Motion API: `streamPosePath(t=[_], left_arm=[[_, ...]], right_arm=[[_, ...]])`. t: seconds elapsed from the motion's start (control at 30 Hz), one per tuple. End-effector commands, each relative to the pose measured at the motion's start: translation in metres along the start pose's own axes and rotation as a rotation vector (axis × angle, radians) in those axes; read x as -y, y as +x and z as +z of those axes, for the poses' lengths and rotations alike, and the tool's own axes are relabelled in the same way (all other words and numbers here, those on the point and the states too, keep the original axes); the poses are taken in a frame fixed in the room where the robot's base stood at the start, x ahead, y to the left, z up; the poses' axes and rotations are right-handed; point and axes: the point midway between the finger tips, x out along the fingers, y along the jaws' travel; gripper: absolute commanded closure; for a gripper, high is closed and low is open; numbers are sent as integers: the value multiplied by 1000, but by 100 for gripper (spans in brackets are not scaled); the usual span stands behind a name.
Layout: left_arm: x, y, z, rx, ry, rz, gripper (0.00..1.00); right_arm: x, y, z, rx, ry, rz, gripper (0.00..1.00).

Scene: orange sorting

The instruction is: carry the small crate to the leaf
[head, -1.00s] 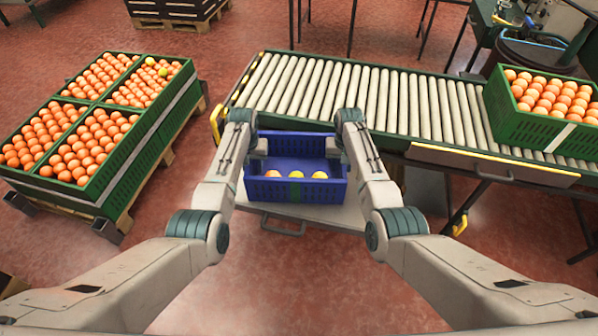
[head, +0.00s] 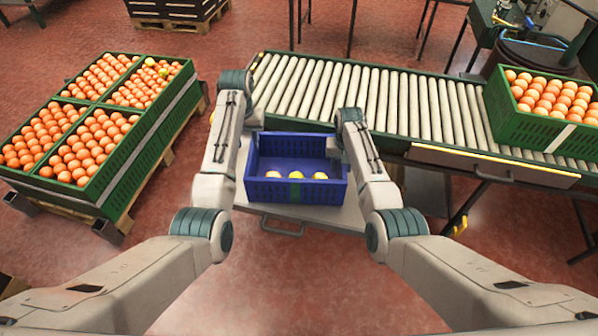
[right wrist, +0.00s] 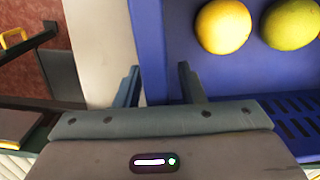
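The small crate (head: 312,190) is blue with a green strip on its front and holds a few fruits, orange to yellow-green. It sits level on a pale grey board (head: 338,214), possibly the leaf, in front of the conveyor. My right gripper (head: 335,150) is at the crate's right wall. In the right wrist view its fingers (right wrist: 160,88) are apart, one on each side of the crate's wall (right wrist: 148,45), with a gap showing. My left gripper (head: 254,115) is above and off the crate's left back corner; its fingers are mostly hidden by the arm.
The roller conveyor (head: 380,98) runs behind the crate, with a green crate of oranges (head: 520,125) at its right. Several green crates of oranges (head: 150,122) stand on a pallet at left. Red floor is clear between pallet and board.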

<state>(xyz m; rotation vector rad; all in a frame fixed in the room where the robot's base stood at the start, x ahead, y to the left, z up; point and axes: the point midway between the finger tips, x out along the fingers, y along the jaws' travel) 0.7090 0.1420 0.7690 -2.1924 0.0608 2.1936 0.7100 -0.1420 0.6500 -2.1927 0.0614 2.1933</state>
Motion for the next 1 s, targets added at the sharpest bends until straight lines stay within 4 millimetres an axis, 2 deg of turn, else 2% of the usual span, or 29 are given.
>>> streamPosePath(t=[0.17, 0.4, 0.53, 0.7, 1.0], left_arm=[[0, -1, 0, 0, 0, 0, 64], [0, 0, 0, -1, 0, 0, 64], [0, 0, 0, -1, 0, 0, 64], [0, 0, 0, -1, 0, 0, 64], [0, 0, 0, -1, 0, 0, 64]], right_arm=[[0, -26, -1, -4, 0, -1, 64], [0, -78, -1, -4, 0, 0, 64], [0, -100, -1, -2, 0, 0, 64], [0, -114, 0, 0, 0, 0, 64], [0, -116, 0, 0, 0, 0, 64]])
